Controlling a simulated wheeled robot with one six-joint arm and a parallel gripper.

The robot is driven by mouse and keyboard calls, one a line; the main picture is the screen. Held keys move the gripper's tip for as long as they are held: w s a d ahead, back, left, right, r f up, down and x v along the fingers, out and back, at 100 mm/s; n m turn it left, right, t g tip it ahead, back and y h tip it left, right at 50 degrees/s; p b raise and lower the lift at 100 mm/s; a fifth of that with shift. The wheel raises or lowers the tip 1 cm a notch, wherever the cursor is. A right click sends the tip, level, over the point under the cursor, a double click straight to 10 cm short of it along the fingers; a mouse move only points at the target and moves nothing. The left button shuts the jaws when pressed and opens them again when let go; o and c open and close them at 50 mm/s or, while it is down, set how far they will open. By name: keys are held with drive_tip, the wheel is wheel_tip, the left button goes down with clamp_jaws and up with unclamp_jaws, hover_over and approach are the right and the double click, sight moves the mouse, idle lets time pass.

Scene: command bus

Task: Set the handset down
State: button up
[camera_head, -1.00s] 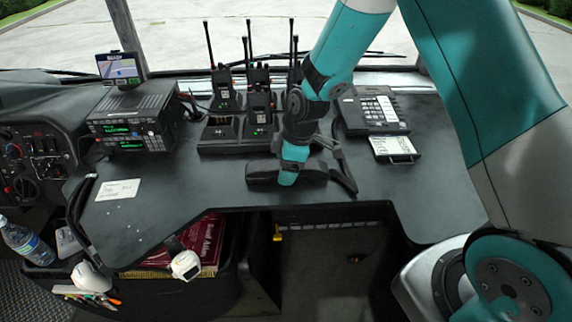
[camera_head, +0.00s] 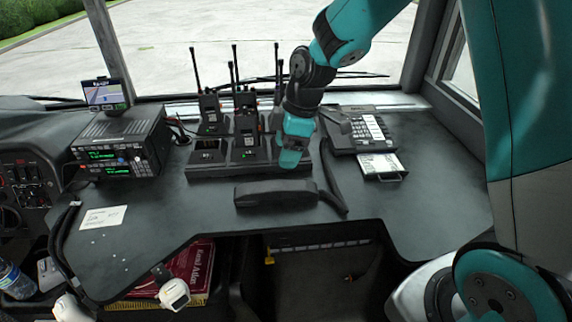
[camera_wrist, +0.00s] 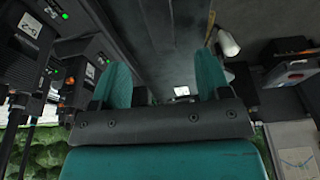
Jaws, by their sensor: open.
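The black handset (camera_head: 276,193) lies flat on the dark desk (camera_head: 210,235), in front of the radio charger. Its cord (camera_head: 333,180) curves from its right end toward the phone base (camera_head: 362,130). My gripper (camera_head: 291,158) is above and behind the handset, apart from it, near the charger's right end. In the wrist view my gripper (camera_wrist: 163,78) has its two teal fingers spread with nothing between them. I cannot make out the handset in the wrist view.
A charger rack (camera_head: 215,172) with several upright handheld radios stands behind the handset. A radio console (camera_head: 120,145) with a small screen (camera_head: 106,94) is at the left. A white card (camera_head: 103,217) lies on the left of the desk. The desk in front of the handset is clear.

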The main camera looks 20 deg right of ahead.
drive_tip(key=s+a+r+m, duration=0.2)
drive_tip(key=s+r, duration=0.1)
drive_tip(key=s, duration=0.5)
drive_tip(key=s+a+r+m+y, duration=0.1)
drive_tip(key=s+a+r+m, duration=0.1)
drive_tip(key=s, duration=0.6)
drive_tip(key=s+a+r+m+g, duration=0.1)
drive_tip(key=s+a+r+m, duration=0.2)
drive_tip(key=s+r, duration=0.3)
drive_tip(key=shift+s+r, duration=0.25)
drive_tip(key=shift+s, duration=0.7)
